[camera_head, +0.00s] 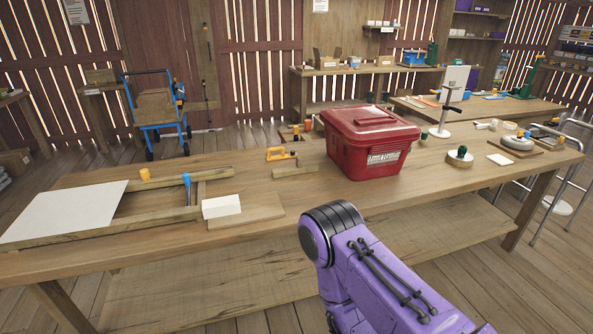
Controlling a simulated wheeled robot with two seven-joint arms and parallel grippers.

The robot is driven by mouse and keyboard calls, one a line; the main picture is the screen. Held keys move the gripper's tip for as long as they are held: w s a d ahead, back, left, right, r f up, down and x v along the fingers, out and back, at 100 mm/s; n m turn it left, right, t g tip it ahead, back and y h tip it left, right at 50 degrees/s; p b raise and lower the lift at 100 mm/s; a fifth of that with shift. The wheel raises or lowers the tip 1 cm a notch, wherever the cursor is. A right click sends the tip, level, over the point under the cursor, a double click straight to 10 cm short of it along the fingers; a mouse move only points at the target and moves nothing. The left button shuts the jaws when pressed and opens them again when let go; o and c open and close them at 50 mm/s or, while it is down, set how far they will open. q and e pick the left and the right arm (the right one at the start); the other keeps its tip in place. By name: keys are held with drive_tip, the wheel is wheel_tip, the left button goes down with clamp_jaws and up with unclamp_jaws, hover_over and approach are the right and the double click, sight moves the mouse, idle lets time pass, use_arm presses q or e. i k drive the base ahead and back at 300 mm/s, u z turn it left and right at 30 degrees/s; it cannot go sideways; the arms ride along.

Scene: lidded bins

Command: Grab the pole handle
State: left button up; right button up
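A white pole (442,124) stands upright on a round white base on the workbench, right of the red lidded bin. A black handle (452,109) sticks out from its upper part, and a dark piece tops it. I cannot tell for sure that this is the task's pole handle. A red lidded bin (345,150) stands shut near the bench's middle, with a white label on its front. A purple arm of mine comes in from the lower right, its dark joint in front of the bench. Neither gripper shows.
The wooden workbench (300,210) spans the view. A wooden frame with a white sheet (65,212) lies at left. An orange-yellow tool (281,153) lies left of the bin.

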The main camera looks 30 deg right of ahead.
sight(299, 169)
drive_tip(key=u, duration=1.4)
drive_tip(key=i, duration=0.95)
drive_tip(key=z, duration=2.5)
